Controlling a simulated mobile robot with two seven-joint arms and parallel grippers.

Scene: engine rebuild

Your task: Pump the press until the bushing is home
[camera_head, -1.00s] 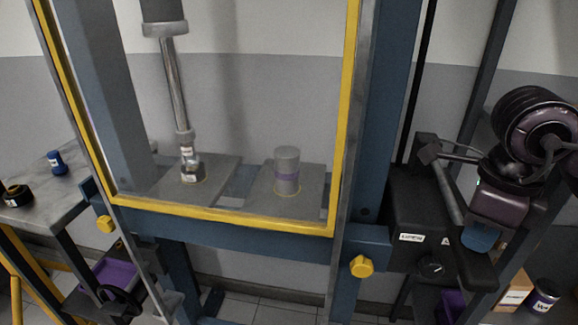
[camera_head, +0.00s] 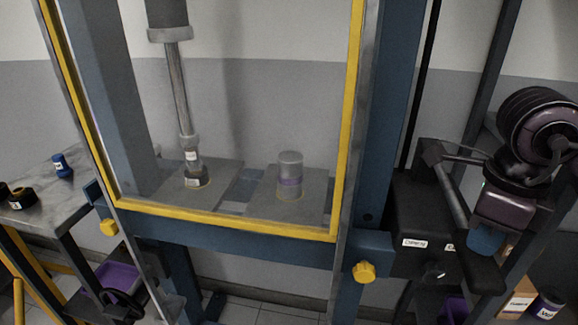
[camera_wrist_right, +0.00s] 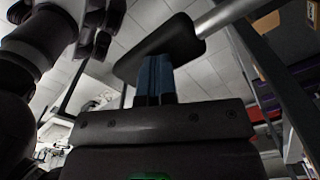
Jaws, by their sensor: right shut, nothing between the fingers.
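The press ram (camera_head: 180,95) reaches down behind the yellow-framed guard to a small labelled stack (camera_head: 193,172) on the left bed plate (camera_head: 222,180). The bushing cannot be told apart from this stack, and its seating depth is too small to see. The pump box (camera_head: 414,215) is at the right, with a grey lever rod (camera_head: 452,195) running down to a black grip (camera_head: 482,272). My right gripper (camera_head: 484,241) is shut and empty at the black grip. In the right wrist view its blue fingers (camera_wrist_right: 155,78) meet the grip (camera_wrist_right: 160,47); contact is unclear. My left gripper is out of view.
Yellow knobs (camera_head: 363,271) stick out from the press frame. A side table (camera_head: 45,205) with small items is at the left. Boxes and a can (camera_head: 545,305) are low at the right.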

